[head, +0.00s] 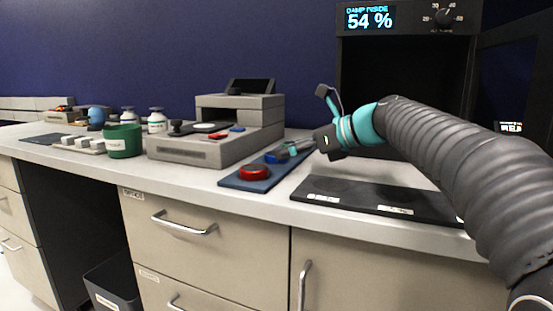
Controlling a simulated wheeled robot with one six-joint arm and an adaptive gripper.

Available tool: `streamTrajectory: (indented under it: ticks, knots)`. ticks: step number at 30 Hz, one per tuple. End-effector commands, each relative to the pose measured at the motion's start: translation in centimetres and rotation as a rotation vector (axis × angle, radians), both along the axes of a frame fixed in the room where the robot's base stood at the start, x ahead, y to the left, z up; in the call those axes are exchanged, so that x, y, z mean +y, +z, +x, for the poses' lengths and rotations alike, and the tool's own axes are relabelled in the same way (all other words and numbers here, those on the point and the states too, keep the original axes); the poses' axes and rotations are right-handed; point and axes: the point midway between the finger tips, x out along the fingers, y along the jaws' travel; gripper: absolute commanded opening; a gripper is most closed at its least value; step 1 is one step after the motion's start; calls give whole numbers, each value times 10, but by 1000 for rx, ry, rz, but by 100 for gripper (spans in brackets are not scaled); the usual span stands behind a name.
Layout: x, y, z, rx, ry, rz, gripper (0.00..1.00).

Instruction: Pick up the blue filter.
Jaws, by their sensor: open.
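A round blue piece (272,157), which looks like the blue filter, sits on the blue mat (240,183) on the counter, behind a red round piece (254,172).
A beige device (190,150) with small red and blue parts on top stands left of the mat. A green pot (123,141) and white bottles (157,120) are farther left. A dark tray (365,195) lies right, before an open black chamber (400,75).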

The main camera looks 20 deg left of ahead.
Motion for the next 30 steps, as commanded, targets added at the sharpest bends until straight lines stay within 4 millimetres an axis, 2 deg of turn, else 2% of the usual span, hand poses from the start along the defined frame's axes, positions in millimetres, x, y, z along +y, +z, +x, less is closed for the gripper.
streamTrajectory:
  ticks: [6, 13, 14, 21, 30]
  knots:
    - [27, -12, 4, 0, 3, 0, 87]
    - [29, -12, 5, -1, 0, 0, 87]
    - [29, -12, 5, 0, 1, 0, 84]
    - [29, -13, 5, 0, 1, 0, 24]
    - [29, -12, 5, -1, 1, 0, 22]
